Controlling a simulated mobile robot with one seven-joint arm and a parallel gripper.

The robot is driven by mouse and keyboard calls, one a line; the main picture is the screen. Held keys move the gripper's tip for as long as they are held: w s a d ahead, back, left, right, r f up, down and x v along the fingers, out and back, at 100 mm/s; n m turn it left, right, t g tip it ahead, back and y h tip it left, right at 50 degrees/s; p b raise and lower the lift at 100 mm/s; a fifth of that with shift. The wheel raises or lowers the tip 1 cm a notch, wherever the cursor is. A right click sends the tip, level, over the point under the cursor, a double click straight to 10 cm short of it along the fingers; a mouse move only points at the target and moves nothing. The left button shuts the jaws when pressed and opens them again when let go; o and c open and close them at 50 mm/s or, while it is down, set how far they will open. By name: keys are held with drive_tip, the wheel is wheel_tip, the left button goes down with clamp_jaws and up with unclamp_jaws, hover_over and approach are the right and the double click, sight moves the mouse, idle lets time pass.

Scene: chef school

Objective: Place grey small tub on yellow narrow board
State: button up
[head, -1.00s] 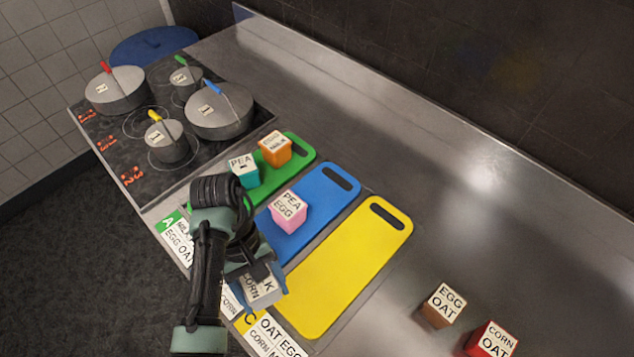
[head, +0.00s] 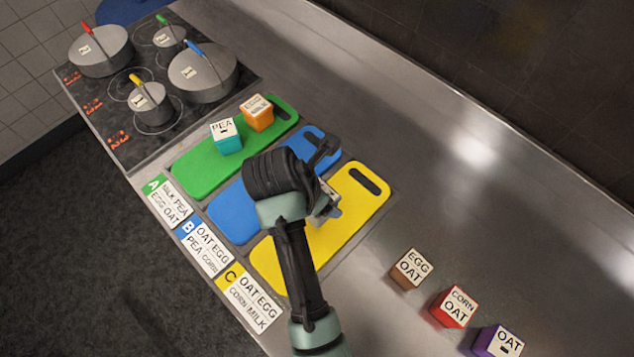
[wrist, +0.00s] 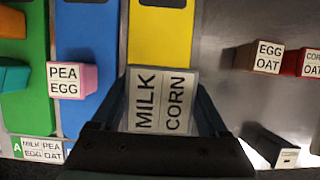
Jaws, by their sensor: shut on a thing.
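The grey small tub (wrist: 160,100), its lid labelled MILK and CORN, is between the fingers of my gripper (wrist: 162,88), which is shut on it. In the head view my gripper (head: 324,200) and the grey tub (head: 330,208) are over the yellow narrow board (head: 348,222). The tub is partly hidden by my arm there. In the wrist view the yellow board (wrist: 160,36) extends away beyond the tub. I cannot tell whether the tub touches the board.
A pink tub (wrist: 72,80) is on the blue board (head: 232,213). The green board (head: 195,170) holds teal (head: 226,137) and orange (head: 257,113) tubs. Brown (head: 411,269), red (head: 453,307) and purple (head: 497,342) tubs stand on the counter to the right. Pots occupy the stove (head: 185,118).

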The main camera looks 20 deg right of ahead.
wheel_tip(320, 180, down, 10)
drive_tip(key=shift+r+p, duration=0.15)
drive_tip(key=shift+p, duration=0.25)
drive_tip(key=o, duration=1.5)
drive_tip(key=shift+f, duration=0.2)
drive_tip(key=shift+r, duration=0.1)
